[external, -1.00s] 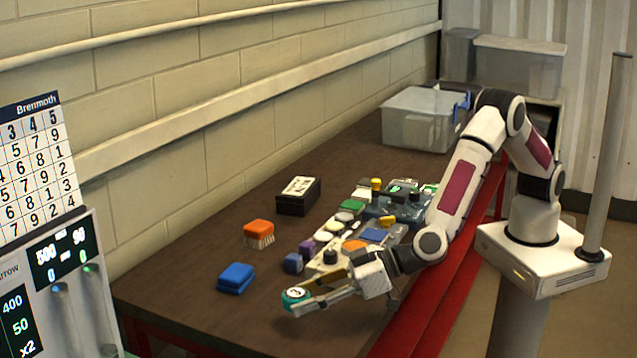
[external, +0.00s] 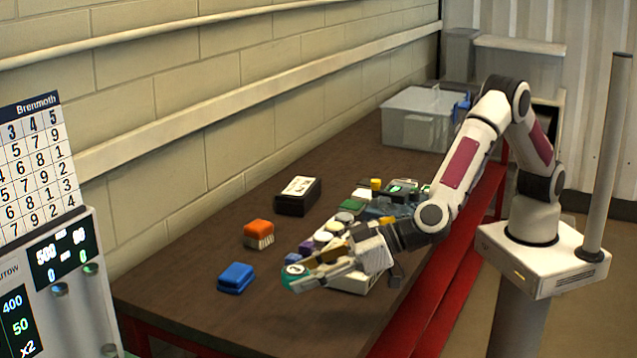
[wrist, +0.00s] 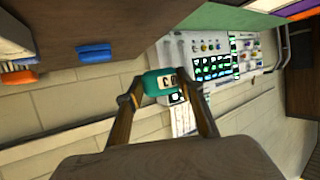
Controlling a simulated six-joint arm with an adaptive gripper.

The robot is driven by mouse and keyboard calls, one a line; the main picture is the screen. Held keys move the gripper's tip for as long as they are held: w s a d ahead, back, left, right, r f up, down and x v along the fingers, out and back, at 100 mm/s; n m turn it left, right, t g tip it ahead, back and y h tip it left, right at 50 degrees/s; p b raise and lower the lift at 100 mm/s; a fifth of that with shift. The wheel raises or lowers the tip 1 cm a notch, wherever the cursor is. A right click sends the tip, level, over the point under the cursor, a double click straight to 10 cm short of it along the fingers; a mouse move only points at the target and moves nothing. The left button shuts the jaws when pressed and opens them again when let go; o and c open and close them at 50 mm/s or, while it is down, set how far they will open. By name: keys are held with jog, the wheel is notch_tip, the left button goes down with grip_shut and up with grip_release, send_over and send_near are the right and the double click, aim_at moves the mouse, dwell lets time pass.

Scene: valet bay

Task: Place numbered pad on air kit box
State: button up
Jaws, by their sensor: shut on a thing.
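The numbered pad (external: 292,281) is a small teal piece with a white marked face. My gripper (external: 302,279) is shut on it near the front of the table, and it appears held above the surface. In the wrist view the pad (wrist: 151,86) sits between the two fingertips (wrist: 157,88), its mark partly readable. A black box with a white printed label on top (external: 298,197), which looks like the air kit box, stands near the wall, farther back than my gripper. Its top looks clear of other things.
An orange brush (external: 259,233) and a blue block (external: 236,278) lie left of my gripper. A cluster of trays and coloured parts (external: 372,213) lies behind and right. A clear bin (external: 418,118) stands at the far end. Bare tabletop surrounds the black box's left side.

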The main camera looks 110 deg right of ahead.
dwell(0.3)
jog(key=w+d+r+m+h, duration=0.2)
jog(key=d+r, duration=0.1)
jog(key=d, duration=1.1)
notch_tip(320, 180, up, 3)
jog(key=m+g+h, duration=0.7)
jog(key=m+g, duration=0.1)
jog(key=m, duration=0.1)
send_over(303, 188)
jog(key=shift+d+r, duration=0.1)
jog(key=shift+r, duration=0.05)
jog(key=shift+f, duration=3.15)
